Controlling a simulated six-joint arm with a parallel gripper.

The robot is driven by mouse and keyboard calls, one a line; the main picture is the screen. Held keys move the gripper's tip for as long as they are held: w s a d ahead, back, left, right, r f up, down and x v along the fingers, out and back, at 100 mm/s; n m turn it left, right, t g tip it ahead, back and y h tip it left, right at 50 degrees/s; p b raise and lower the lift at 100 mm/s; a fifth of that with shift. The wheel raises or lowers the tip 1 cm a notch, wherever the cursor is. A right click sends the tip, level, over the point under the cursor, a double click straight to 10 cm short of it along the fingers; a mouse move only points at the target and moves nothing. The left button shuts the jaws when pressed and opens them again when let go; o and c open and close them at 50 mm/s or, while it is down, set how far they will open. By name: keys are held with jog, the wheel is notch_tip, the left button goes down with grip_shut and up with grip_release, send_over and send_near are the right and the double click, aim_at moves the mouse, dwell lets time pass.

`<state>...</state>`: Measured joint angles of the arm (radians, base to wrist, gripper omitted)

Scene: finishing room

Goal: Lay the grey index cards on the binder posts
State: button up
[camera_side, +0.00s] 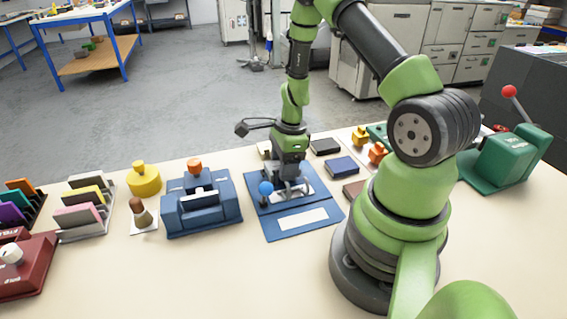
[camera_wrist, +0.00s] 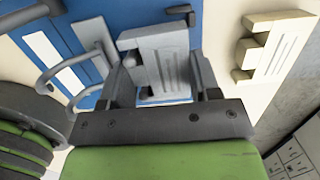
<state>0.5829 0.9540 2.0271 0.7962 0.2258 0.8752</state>
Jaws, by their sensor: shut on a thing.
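In the wrist view, my gripper (camera_wrist: 162,85) is shut on the grey index cards (camera_wrist: 158,58), a ridged stack with tabs along one side. The blue binder base (camera_wrist: 100,12) lies below, with curved grey metal parts (camera_wrist: 62,68) at the left. The cards and posts are small and partly hidden there. I cannot tell whether the cards touch the posts.
A stack of cream cards (camera_wrist: 277,45) lies right of the base in the wrist view. In the side view, a blue device (camera_side: 202,212) stands left of the base, dark blocks (camera_side: 342,166) lie right, and a green press (camera_side: 507,160) stands far right.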

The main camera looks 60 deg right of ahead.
jog(key=shift+f, duration=0.65)
jog(key=o, duration=0.6)
jog(key=shift+r, duration=0.1)
jog(key=shift+s+d+r, duration=0.2)
jog(key=shift+r, duration=1.6)
jog(key=shift+s+d+r, duration=0.15)
jog(key=shift+d+r, duration=0.05)
jog(key=shift+r, duration=1.6)
jog(key=shift+s+d+r, duration=0.2)
jog(key=shift+r, duration=1.6)
